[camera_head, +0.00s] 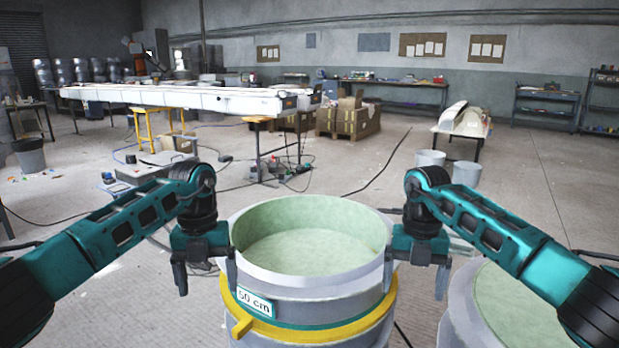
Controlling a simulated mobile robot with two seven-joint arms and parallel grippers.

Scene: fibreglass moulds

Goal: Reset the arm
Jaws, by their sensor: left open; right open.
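My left gripper (207,279) hangs fingers-down at the left side of a large round mould (312,281). It is open and empty, and its right finger overlaps the mould's left wall in the picture. My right gripper (415,277) hangs fingers-down at the mould's right side, also open and empty. Its left finger overlaps the right rim. I cannot tell whether either finger touches the mould. The mould is grey outside with a pale green inside, a yellow band and a "50 cm" label (254,302). Both arms are bent at the elbow.
A second green-lined mould (505,300) stands at lower right, partly behind my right arm. Behind are two grey buckets (466,173), a long white mould (185,97) on trestles, and cardboard boxes (347,121). Cables lie on the floor. Open floor (390,150) lies beyond the near mould.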

